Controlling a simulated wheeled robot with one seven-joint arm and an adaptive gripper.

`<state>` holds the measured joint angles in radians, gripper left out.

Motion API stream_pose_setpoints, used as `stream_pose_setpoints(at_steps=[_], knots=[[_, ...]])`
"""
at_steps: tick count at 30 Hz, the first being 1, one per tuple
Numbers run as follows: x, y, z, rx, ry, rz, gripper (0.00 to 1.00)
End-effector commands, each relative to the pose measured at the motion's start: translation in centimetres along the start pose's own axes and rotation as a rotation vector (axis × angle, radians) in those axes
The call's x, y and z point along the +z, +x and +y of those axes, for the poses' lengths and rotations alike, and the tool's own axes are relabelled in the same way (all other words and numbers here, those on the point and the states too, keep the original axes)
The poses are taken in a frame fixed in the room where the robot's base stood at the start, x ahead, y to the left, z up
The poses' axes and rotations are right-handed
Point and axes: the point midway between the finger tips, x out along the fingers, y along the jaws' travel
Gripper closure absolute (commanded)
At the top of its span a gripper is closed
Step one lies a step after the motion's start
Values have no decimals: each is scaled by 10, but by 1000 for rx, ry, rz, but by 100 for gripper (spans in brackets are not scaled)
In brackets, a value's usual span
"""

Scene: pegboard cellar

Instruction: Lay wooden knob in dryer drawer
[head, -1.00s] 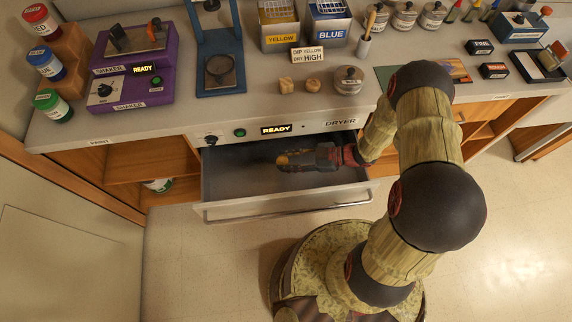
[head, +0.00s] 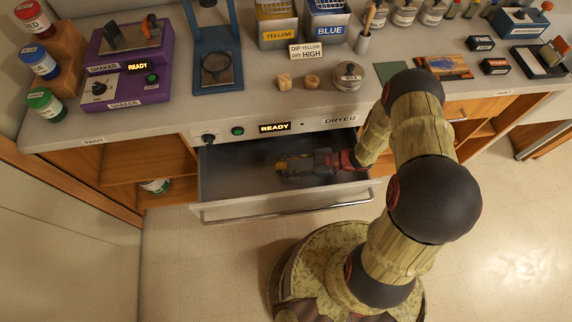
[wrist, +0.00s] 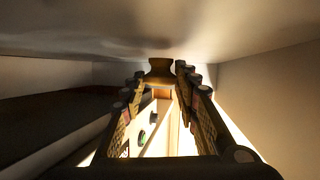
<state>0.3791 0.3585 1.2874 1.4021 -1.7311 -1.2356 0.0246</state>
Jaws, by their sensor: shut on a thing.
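The dryer drawer (head: 225,185) is pulled open below the counter. My gripper (head: 283,166) reaches into it from the right and points left. In the wrist view, my gripper (wrist: 161,82) is shut on a brown wooden knob (wrist: 161,70), held at the fingertips with its flared end showing beyond them. Pale drawer surfaces lie close around the fingers. In the head view the knob is hard to tell apart from the fingertips. I cannot tell whether it touches the drawer floor.
The dryer panel (head: 275,128) reads READY above the drawer. The drawer's left part is empty. Its front handle (head: 285,208) faces open floor.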

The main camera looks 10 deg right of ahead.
Motion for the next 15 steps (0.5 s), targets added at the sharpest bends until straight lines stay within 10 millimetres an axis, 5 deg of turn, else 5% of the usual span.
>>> stream_pose_setpoints(at_steps=[5,6,15], knots=[[3,1,0,0,0,0,89],[3,1,0,0,0,0,69],[3,1,0,0,1,0,52]])
